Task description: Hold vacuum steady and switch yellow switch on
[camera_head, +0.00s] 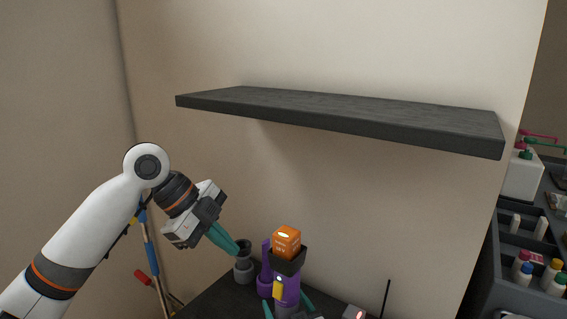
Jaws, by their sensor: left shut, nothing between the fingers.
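The purple vacuum (290,290) stands upright at the dark counter, low in the middle of the head view. Its yellow switch (278,291) is on the front, with a small white spot just above it. A dark cup-like top holds an orange block (286,243) with a lit label. My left gripper (236,249) is shut and empty, with teal fingers pointing down right, left of the vacuum and apart from it. Teal fingers of my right gripper (287,306) show on both sides of the vacuum's lower part; their contact and the rest of the gripper are hidden.
A grey cylindrical holder (243,263) stands on the dark counter (215,300) just below the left fingertips. A dark shelf (340,110) juts from the wall above. A grey organizer (520,280) with several bottles is at right. Colored handles (155,265) lean at left.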

